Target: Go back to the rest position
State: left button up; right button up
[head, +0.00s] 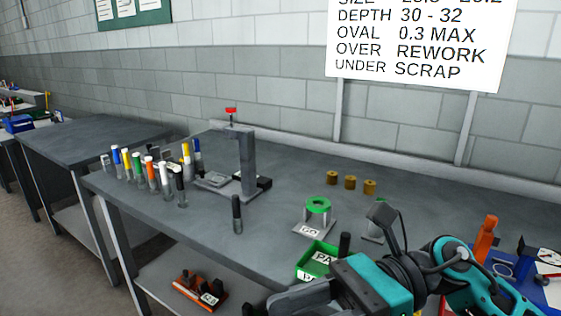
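My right arm (370,283), teal and black, comes in from the lower right over the front of the grey workbench (280,238). Its dark gripper end (292,300) is at the bottom edge, in front of the green bin (317,260). The fingers are partly cut off or hidden, so I cannot tell whether they are open or what they hold. My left gripper is not in view.
A press stand (246,160) with a red knob and several coloured markers (150,172) stand on the left of the bench. A green-topped gauge (317,207) and brass pieces (350,182) stand behind my arm. An orange tool (485,238) is at right.

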jog(key=w+d+m+t+y, duration=0.2)
jog(key=w+m+t+y, duration=0.45)
jog(key=m+t, duration=1.05)
jog(key=w+d+f+m+t+h, duration=0.25)
jog(key=f+m+h, duration=0.2)
jog(key=m, duration=0.45)
jog(key=w+d+f+m+t+h, duration=0.25)
jog(key=f+m+t+h, duration=0.2)
jog(key=m, duration=0.45)
jog(key=s+d+f+m+g+h, duration=0.2)
jog(key=s+f+m+h, duration=0.2)
jog(key=f, duration=0.4)
jog(key=s+d+f+m+g+h, duration=0.3)
jog(key=s+f+m+h, duration=0.1)
jog(key=f+m, duration=0.3)
jog(key=s+d+f+m+g+h, duration=0.2)
jog(key=f+m, duration=0.4)
jog(key=f, duration=0.4)
jog(key=shift+s+d+g+h, duration=0.4)
jog(key=shift+s+d+h, duration=0.35)
jog(key=shift+s+h, duration=0.35)
